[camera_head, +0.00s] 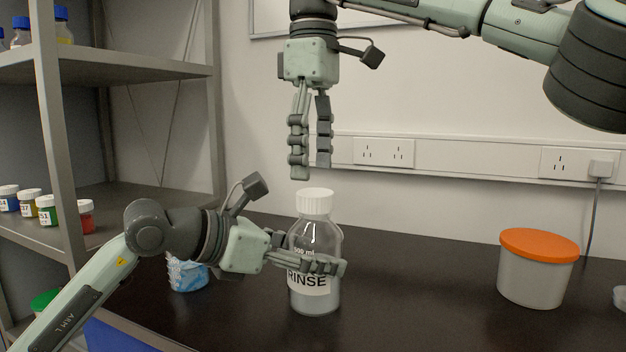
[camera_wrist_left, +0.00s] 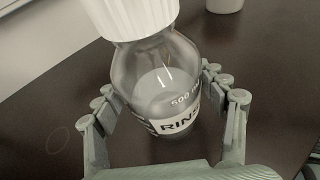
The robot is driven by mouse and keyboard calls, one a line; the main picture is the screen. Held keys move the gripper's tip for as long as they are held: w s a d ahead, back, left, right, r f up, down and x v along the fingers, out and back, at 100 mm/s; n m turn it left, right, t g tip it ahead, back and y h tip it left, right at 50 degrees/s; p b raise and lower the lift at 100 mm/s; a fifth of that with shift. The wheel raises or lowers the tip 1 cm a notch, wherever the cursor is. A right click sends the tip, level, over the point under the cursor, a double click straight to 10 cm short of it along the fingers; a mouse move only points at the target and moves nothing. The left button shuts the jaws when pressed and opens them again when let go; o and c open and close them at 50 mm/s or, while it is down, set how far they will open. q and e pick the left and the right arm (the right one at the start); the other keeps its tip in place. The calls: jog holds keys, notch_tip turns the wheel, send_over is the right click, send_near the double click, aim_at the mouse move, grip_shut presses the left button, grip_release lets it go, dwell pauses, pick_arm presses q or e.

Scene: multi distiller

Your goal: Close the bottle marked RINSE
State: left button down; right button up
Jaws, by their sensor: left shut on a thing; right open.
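The bottle marked RINSE (camera_head: 316,240) stands upright on the dark bench in the head view. It is clear, with a white label and some pale liquid. A white ribbed cap (camera_head: 314,201) sits on its neck; I cannot tell how tightly. The bottle (camera_wrist_left: 158,85) and its cap (camera_wrist_left: 130,15) also show in the left wrist view. My left gripper (camera_head: 318,256) is shut around the bottle's body from the left, over the label. My right gripper (camera_head: 308,172) is open and empty, pointing down just above the cap, apart from it.
A grey tub with an orange lid (camera_head: 538,270) stands at the right. A blue-and-white object (camera_head: 187,274) sits behind my left arm. A metal shelf (camera_head: 110,70) with small jars is at the left. Wall sockets (camera_head: 384,152) line the back.

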jog(key=shift+r, duration=1.75)
pick_arm(q)
jog(key=shift+c, duration=0.5)
grip_release()
jog(key=v, duration=1.2)
jog(key=shift+f, duration=0.1)
